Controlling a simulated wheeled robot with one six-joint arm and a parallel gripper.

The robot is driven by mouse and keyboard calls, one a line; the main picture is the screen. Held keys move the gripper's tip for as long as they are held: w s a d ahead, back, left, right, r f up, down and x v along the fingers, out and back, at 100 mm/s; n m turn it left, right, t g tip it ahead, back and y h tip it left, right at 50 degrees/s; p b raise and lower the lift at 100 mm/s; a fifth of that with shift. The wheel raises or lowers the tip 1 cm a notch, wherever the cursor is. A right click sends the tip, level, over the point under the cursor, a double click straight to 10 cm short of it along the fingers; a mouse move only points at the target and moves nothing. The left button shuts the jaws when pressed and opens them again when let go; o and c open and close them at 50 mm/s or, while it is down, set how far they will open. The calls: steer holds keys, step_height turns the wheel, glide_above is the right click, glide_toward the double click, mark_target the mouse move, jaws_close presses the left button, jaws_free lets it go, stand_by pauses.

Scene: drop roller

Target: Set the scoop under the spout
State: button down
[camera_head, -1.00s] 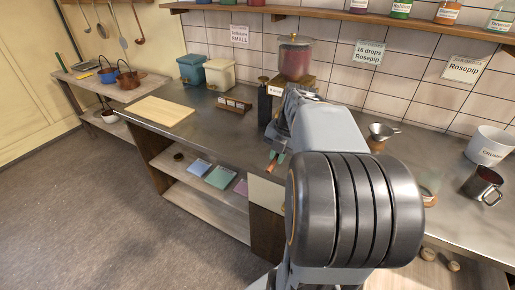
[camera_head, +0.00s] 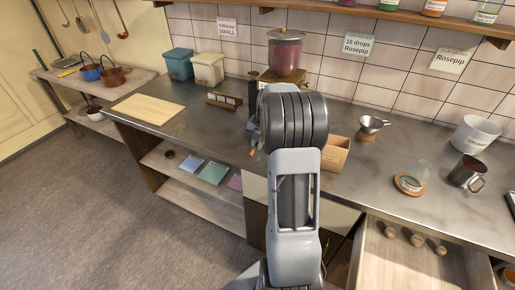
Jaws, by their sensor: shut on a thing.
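The drop machine (camera_head: 285,52), a red-filled glass jar on a brass-coloured body, stands at the back of the steel counter. Its spout is hidden behind my arm. My gripper (camera_head: 256,146) shows only in part, at the left of my arm, low in front of the machine near the counter's front edge. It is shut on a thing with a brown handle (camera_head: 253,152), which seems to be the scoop. The scoop's bowl is hidden, so I cannot tell whether it is under the spout.
A cardboard box (camera_head: 336,154), a metal funnel on a stand (camera_head: 371,126), a glass on a coaster (camera_head: 411,183) and a steel mug (camera_head: 467,173) are right of my arm. An open drawer (camera_head: 400,262) juts out at the lower right.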

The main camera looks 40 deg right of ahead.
mark_target(257, 155)
steer(key=shift+w+d+f, duration=0.1)
steer(key=shift+w+f, duration=0.1)
steer(key=shift+f, duration=1.65)
steer(key=shift+f, duration=0.1)
steer(key=shift+f, duration=0.15)
steer(key=c, duration=1.1)
jaws_free()
steer(key=shift+c, duration=0.2)
